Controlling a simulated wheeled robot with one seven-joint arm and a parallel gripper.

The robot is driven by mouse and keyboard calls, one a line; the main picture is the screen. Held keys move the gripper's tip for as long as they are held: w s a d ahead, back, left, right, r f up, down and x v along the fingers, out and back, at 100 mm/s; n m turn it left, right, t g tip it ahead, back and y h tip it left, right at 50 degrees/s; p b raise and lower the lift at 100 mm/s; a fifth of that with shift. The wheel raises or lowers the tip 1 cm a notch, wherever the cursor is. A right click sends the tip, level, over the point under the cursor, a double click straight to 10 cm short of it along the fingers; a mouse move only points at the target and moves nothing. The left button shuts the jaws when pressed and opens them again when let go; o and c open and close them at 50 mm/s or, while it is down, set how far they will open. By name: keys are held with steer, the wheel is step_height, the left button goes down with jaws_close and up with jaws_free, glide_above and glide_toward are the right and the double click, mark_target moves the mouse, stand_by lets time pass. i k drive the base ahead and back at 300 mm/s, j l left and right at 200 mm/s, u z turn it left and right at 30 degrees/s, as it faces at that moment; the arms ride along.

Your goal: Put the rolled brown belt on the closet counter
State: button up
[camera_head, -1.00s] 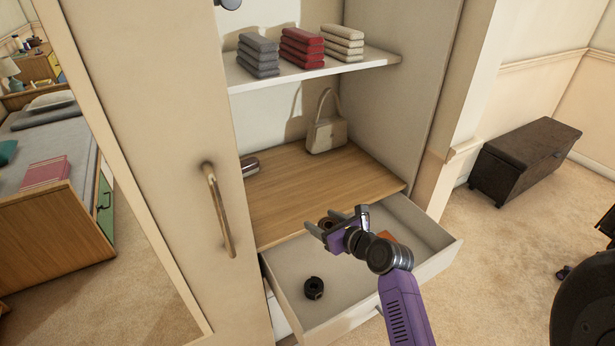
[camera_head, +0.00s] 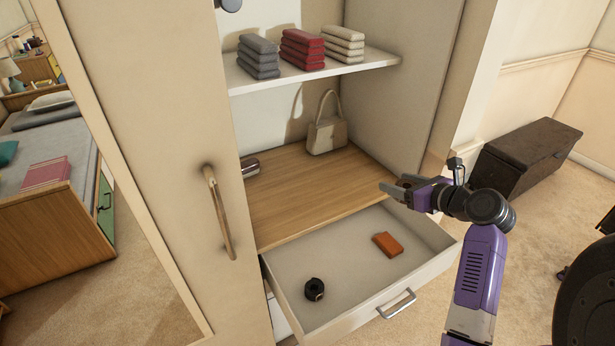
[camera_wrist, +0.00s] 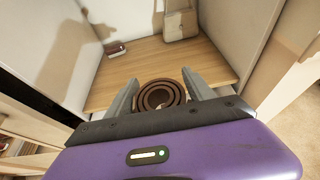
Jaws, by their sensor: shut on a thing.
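The rolled brown belt (camera_wrist: 161,96) shows in the wrist view between the two fingers of my gripper (camera_wrist: 163,95), which is shut on it. In the head view my gripper (camera_head: 393,190) is at the right front edge of the wooden closet counter (camera_head: 300,190), above the right side of the open drawer. The belt cannot be made out in the head view. The counter also shows in the wrist view (camera_wrist: 125,75), beyond the belt, with its middle bare.
A shelf (camera_head: 310,71) with folded cloths is above.

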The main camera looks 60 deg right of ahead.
mark_target(348, 187)
steer(key=i+l, duration=0.75)
steer(key=l, duration=0.2)
